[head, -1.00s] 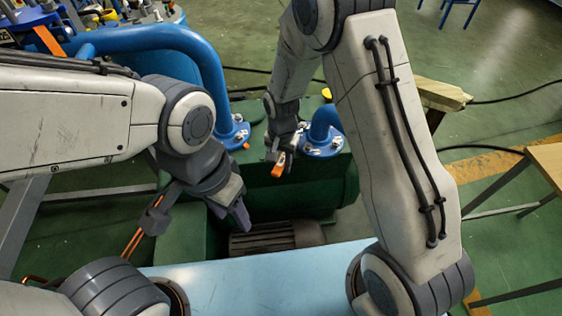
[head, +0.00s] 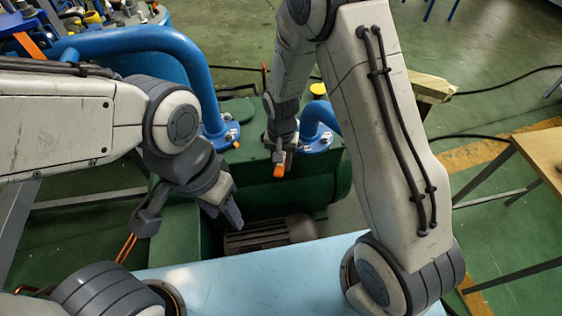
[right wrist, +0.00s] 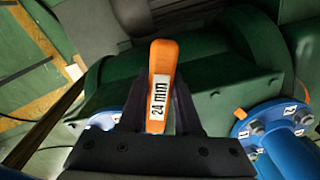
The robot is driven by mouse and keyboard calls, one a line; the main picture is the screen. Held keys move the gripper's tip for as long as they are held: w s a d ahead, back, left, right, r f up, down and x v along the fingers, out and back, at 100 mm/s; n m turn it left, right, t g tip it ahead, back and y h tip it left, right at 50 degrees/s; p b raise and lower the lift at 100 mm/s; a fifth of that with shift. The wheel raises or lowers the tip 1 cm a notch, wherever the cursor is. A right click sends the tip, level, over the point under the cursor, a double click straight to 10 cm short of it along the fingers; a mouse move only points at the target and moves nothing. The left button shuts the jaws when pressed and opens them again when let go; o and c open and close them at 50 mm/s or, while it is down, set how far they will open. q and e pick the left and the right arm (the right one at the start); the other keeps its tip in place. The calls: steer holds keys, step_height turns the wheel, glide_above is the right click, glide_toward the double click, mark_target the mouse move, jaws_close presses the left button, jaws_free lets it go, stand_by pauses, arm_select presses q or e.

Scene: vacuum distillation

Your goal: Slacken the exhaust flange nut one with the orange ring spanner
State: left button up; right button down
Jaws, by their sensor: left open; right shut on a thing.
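The orange ring spanner (head: 279,170) is in my right gripper (head: 281,156). In the right wrist view its orange end (right wrist: 162,75), marked "24 mm", stands between the fingers of my right gripper (right wrist: 157,112); its ring is not visible. In the head view the gripper is just left of a blue pipe flange (head: 322,146) with bolts. A second blue flange (head: 219,142) is further left; numbered tags show on a flange (right wrist: 262,128) in the right wrist view. I cannot tell which nut is number one. My left gripper (head: 230,211) is open and empty, low beside the green machine.
The green pump body (head: 260,185) lies below the flanges. A thick blue pipe (head: 150,38) arches to the left flange. A light blue surface (head: 240,280) fills the front. A wooden table (head: 545,155) stands at right.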

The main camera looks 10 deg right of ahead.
steer(key=shift+s+d, duration=0.1)
steer(key=shift+s+d+n, duration=0.15)
steer(key=shift+d+n, duration=0.3)
steer(key=shift+d, duration=0.15)
steer(key=shift+s+d+n, duration=0.15)
steer(key=shift+d+n, duration=0.3)
steer(key=shift+d, duration=0.1)
steer(key=shift+s+d+n+p, duration=0.2)
steer(key=shift+d+n+p, duration=0.25)
steer(key=shift+d+n, duration=0.6)
steer(key=shift+d+m, duration=0.25)
steer(key=shift+s+d+n+p, duration=0.1)
steer(key=shift+d+n+p, duration=0.2)
steer(key=shift+d+n, duration=0.75)
steer(key=shift+d+m, duration=0.2)
steer(key=shift+m, duration=0.05)
steer(key=shift+a, duration=0.15)
